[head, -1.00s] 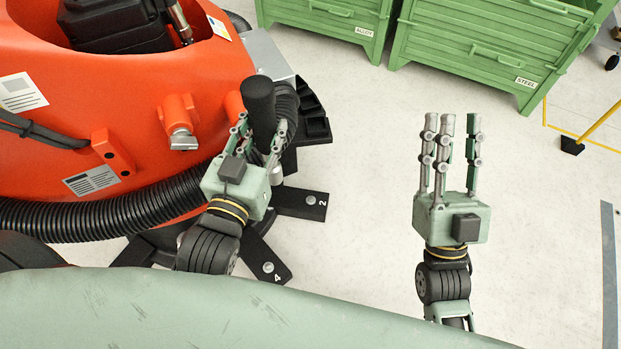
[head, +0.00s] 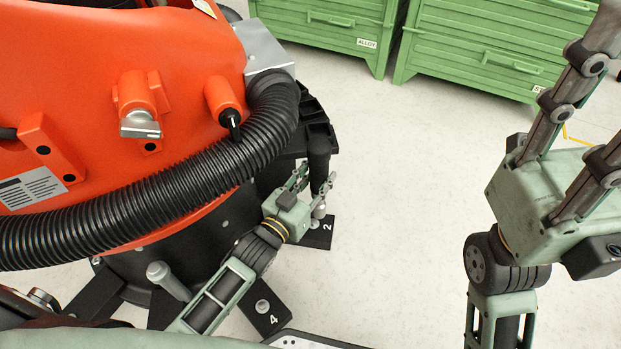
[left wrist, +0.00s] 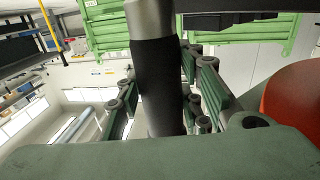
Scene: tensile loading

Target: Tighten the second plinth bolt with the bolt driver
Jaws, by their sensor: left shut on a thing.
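The bolt driver (head: 319,150) has a black handle and a grey metal lower end. My left gripper (head: 313,183) is shut around it and holds it upright over the plinth foot marked 2 (head: 325,241). The driver's lower end is at the bolt (head: 315,224) on that foot; I cannot tell whether it is seated. In the left wrist view the driver (left wrist: 160,85) stands between my left fingers. Another bolt (head: 262,306) sits on the foot marked 4 (head: 272,322). My right gripper (head: 588,125) is raised at the right, fingers apart and empty; its fingertips are partly cut off.
The orange machine (head: 190,60) and its black ribbed hose (head: 150,205) stand close at the left. Green crates marked alloy (head: 340,30) and another green crate (head: 480,60) stand at the back. The pale floor (head: 400,200) between is clear.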

